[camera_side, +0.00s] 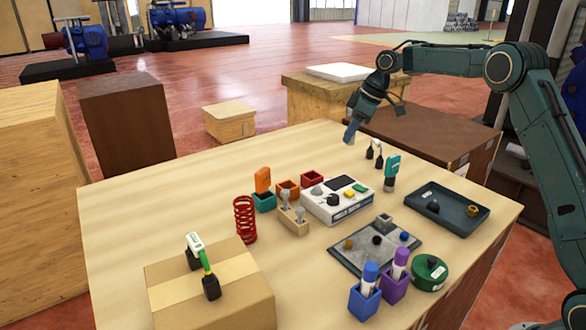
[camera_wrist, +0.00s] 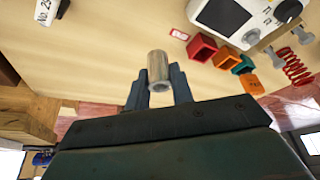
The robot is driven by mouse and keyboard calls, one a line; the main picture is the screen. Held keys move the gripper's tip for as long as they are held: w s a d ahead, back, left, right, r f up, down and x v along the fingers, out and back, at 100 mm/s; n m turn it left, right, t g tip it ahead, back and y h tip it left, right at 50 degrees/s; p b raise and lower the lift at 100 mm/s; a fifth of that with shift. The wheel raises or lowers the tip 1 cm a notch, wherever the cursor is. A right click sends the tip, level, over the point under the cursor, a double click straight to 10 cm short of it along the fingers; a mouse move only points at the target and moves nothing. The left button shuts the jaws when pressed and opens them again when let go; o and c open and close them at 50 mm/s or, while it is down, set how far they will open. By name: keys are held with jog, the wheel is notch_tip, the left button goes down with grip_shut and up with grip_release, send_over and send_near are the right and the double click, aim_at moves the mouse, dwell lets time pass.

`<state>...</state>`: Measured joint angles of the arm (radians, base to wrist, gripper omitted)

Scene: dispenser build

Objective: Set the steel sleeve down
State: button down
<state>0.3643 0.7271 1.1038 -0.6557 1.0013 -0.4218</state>
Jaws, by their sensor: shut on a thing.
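The steel sleeve (camera_wrist: 158,66) is a short, hollow grey-tan cylinder. In the wrist view it sits between the two fingers of my gripper (camera_wrist: 159,88), which are shut on it, and its open end faces the camera. In the side view my gripper (camera_side: 351,132) points down at the far edge of the wooden table (camera_side: 210,185), behind the white device. The sleeve cannot be made out clearly there, and I cannot tell whether it touches the table.
A white device (camera_side: 338,206) stands mid-table. Small red, orange and teal boxes (camera_side: 312,178), a red spring (camera_side: 244,219), a dark tray (camera_side: 447,208) and a grey plate (camera_side: 361,262) stand around it. A cardboard box (camera_side: 215,300) is front left. The left tabletop is clear.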

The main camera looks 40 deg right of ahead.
jog(key=s+a+m, duration=0.1)
jog(key=s+a, duration=0.1)
jog(key=s+a+f+m, duration=0.1)
jog(key=s+a, duration=0.1)
jog(key=s+a+m+h, duration=0.1)
jog(key=s+a, duration=0.1)
jog(key=shift+s+f+t, duration=0.2)
jog(key=shift+t, duration=0.1)
jog(key=s, duration=0.2)
jog(key=s+a+f+m, duration=0.1)
jog(key=s, duration=0.2)
jog(key=s+f+m, duration=0.1)
jog(key=s, duration=0.1)
jog(key=shift+s+a+f+h, duration=0.15)
jog(key=shift+a+h, duration=0.25)
jog(key=s+d+f+m, duration=0.1)
jog(key=f, duration=0.1)
jog(key=s+d+f+m, duration=0.1)
jog(key=s+f, duration=0.1)
jog(key=shift+s+d+h, duration=0.15)
jog(key=shift+s+h, duration=0.1)
jog(key=shift+h, duration=0.15)
jog(key=shift+s+d+f+m, duration=0.15)
jog(key=shift+d+f+m, duration=0.15)
jog(key=shift+f, duration=0.05)
jog(key=shift+r, duration=0.1)
